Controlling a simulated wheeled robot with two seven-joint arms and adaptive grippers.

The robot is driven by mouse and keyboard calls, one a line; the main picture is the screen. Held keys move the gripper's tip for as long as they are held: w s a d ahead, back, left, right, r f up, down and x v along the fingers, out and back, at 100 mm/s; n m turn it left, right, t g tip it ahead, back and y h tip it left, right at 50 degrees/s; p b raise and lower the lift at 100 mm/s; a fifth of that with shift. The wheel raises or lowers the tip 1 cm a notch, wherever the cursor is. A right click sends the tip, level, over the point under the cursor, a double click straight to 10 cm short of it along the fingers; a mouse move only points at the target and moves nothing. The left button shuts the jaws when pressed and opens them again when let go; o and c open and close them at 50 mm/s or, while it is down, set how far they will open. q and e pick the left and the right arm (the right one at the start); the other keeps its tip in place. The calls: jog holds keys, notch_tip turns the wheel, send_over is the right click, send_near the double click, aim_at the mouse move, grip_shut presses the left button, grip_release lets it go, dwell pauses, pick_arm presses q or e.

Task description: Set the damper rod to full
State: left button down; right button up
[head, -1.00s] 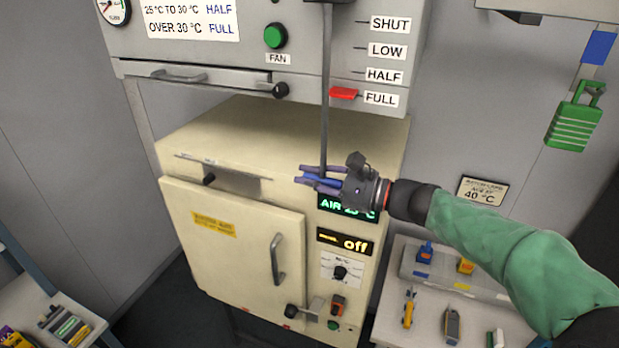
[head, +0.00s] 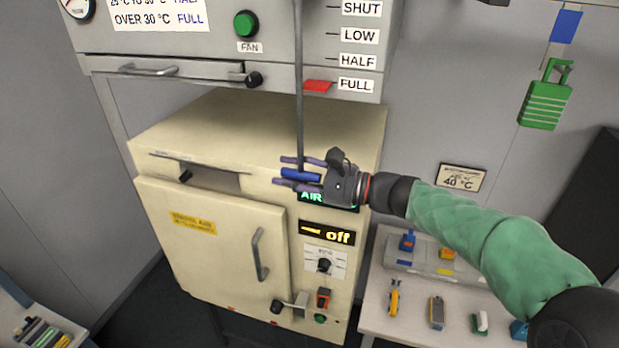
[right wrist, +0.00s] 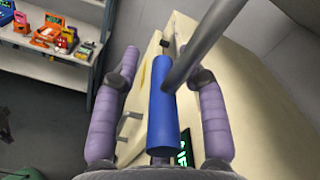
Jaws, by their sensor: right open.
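The damper rod (head: 299,110) is a thin grey upright rod in front of the grey hood. Its lower end carries a blue crossbar handle (head: 300,175). A red pointer (head: 317,86) sits beside the rod, level with the FULL label (head: 355,85). My right gripper (head: 301,173) is open around the blue handle, one purple finger above it and one below in the head view. The right wrist view shows the blue handle (right wrist: 163,105) between the spread fingers, with gaps on both sides. My left gripper is not in view.
Below the rod stands a cream oven (head: 210,230) with a display reading "off". A bench (head: 385,325) at the right holds small tools. A green padlock-shaped item (head: 545,105) hangs at the upper right. The hood has a green FAN button (head: 246,24).

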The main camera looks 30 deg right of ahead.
jog(key=v, duration=1.1)
jog(key=shift+s+d, duration=0.3)
jog(key=w+a+f+g+h+b, duration=0.2)
jog(key=a+f+g+b, duration=0.15)
jog(key=f, duration=1.55)
jog(key=w+a+f+g+h+b, duration=0.15)
jog(key=a+f+g, duration=0.3)
jog(key=f, duration=1.55)
jog(key=s+a+f+n+g+h+b, duration=0.1)
jog(key=s+a+f+n, duration=0.3)
jog(key=f, duration=0.7)
jog(key=s+a+f+n+g+h+b, duration=0.2)
jog(key=s+a+f+n+b, duration=0.2)
jog(key=a+f, duration=0.3)
jog(key=s+a+f+n+g+h+b, duration=0.1)
jog(key=s+a+f+n, duration=0.4)
jog(key=f, duration=1.2)
jog(key=shift+a+n+g+b, duration=0.35)
jog(key=shift+n+g+b, duration=0.25)
jog(key=shift+b, duration=0.25)
